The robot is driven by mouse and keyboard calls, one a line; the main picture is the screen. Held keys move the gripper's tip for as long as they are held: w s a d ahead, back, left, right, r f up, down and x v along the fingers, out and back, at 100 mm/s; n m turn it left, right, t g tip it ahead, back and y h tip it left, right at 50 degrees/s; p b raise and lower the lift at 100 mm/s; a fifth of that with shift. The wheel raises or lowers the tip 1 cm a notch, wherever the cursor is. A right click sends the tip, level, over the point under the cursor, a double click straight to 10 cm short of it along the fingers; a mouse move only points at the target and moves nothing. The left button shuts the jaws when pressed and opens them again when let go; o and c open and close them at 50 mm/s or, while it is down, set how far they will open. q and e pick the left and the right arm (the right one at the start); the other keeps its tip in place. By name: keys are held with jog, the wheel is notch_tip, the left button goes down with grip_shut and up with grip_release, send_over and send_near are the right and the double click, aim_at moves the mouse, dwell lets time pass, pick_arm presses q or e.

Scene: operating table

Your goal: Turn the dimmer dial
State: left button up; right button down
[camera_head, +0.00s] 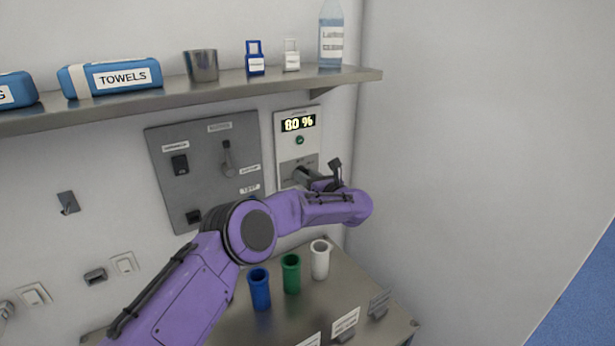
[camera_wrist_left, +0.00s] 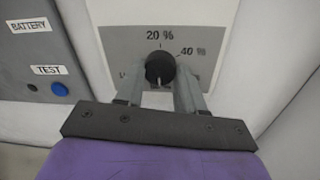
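The dimmer panel (camera_head: 283,150) is a pale plate on the back wall under the shelf. Its display (camera_head: 298,123) reads 80 %, with a green light below it. My right gripper is not in view.
A grey switch panel (camera_head: 205,150) is just left of the dimmer. The metal shelf (camera_head: 220,87) above holds towels, a cup and a bottle. Blue, green and white (camera_head: 320,258) cups stand on the counter below my arm. The right wall is bare.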

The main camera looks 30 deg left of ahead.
pick_arm(q)
jog(key=c, duration=0.4)
jog(key=shift+o, duration=0.2)
jog(key=shift+f+m+t+b, duration=0.1)
jog(key=shift+m+t+b, duration=0.3)
jog(key=shift+m+b, duration=4.55)
jog(key=m+p, duration=0.2)
jog(key=shift+m, duration=0.35)
